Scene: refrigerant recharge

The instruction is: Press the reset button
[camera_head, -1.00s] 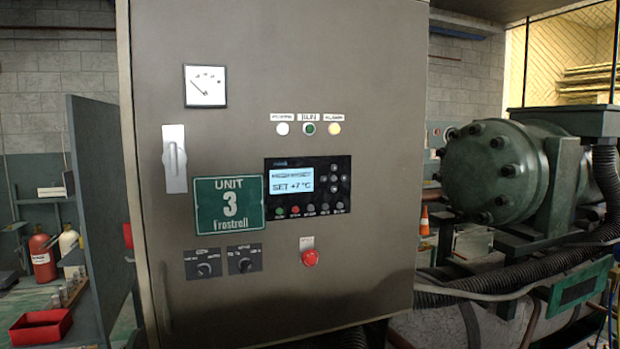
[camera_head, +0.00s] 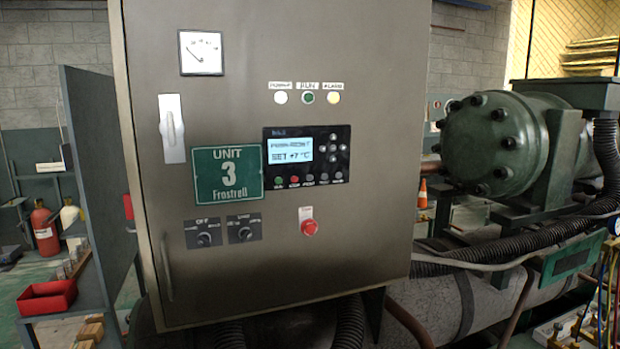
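A grey control cabinet (camera_head: 230,285) marked Unit 3 fills the middle of the head view. Its display panel (camera_head: 338,163) shows "SET +7 °C" under a line I cannot read well. A row of several small buttons runs under the screen, among them a green one (camera_head: 279,180) and a red one (camera_head: 295,180). Their labels are too small to read surely, so I cannot tell which is reset. A larger red mushroom button (camera_head: 309,227) sits lower on the door under a small label. Neither of my grippers shows.
A green compressor (camera_head: 500,142) with pipes and hoses stands right of the cabinet. At left are a grey partition (camera_head: 95,170), a red tray (camera_head: 46,297) and a red cylinder (camera_head: 43,228).

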